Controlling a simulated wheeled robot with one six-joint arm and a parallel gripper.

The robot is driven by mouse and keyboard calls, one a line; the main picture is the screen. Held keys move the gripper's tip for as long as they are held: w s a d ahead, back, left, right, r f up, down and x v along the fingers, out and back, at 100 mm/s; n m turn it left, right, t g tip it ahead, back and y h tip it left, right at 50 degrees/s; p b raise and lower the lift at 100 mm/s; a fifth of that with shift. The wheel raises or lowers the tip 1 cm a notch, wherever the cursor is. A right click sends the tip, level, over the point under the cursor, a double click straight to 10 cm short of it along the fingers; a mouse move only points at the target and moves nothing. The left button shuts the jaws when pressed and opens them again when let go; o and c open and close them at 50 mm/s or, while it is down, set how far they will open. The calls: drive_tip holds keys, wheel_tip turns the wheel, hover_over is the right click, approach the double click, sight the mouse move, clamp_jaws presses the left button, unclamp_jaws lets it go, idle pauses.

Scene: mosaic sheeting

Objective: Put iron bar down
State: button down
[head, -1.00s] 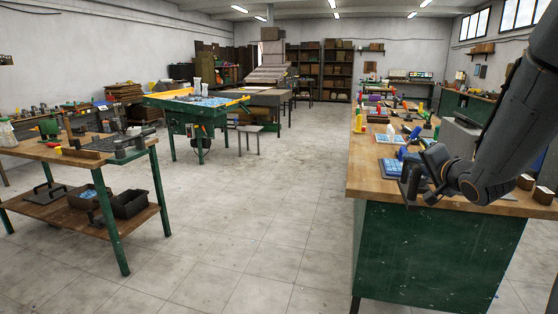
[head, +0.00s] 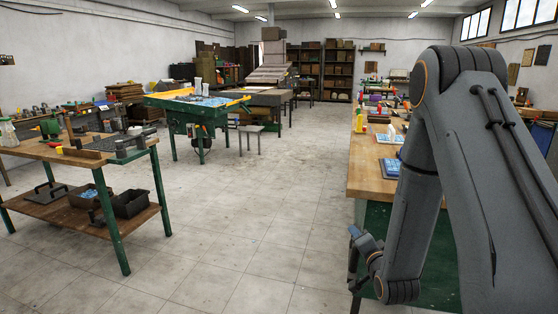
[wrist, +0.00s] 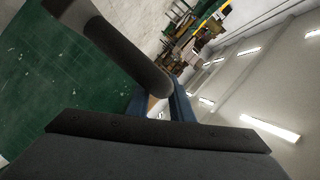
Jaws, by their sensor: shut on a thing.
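The iron bar (wrist: 118,48) is a dark, round bar in the wrist view, running from the upper left to between the blue fingers. My gripper (wrist: 158,98) is shut on it. In the head view my gripper (head: 362,246) is at the lower middle right, beside the left front corner of the wooden-topped bench (head: 367,176) and below its top. The bar is hard to make out there. My arm covers much of the bench top and its green front.
A blue-and-white item (head: 391,167) and several tools lie on the bench top. The floor (head: 250,220) left of the bench is open. A work table (head: 60,152) with a lower shelf stands at the left, and a green machine (head: 195,112) further back.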

drive_tip(key=shift+m+h, duration=0.3)
drive_tip(key=shift+h, duration=0.1)
drive_tip(key=s+a+f, duration=0.1)
drive_tip(key=s+f, duration=0.1)
drive_tip(key=f, duration=0.1)
drive_tip(key=s+a+f, duration=0.1)
drive_tip(key=s+f, duration=0.1)
drive_tip(key=f, duration=0.1)
drive_tip(key=s+a+f, duration=0.1)
drive_tip(key=s+f, duration=0.1)
drive_tip(key=f, duration=0.1)
drive_tip(key=shift+s+a, duration=0.15)
drive_tip(key=shift+a, duration=0.05)
drive_tip(key=shift+s, duration=0.3)
drive_tip(key=s, duration=0.1)
drive_tip(key=s+r, duration=0.1)
drive_tip(key=s, duration=0.1)
drive_tip(key=s+r, duration=0.1)
drive_tip(key=shift+s+r, duration=0.25)
drive_tip(key=shift+s, duration=0.15)
drive_tip(key=shift+a, duration=0.1)
drive_tip(key=shift+a, duration=0.65)
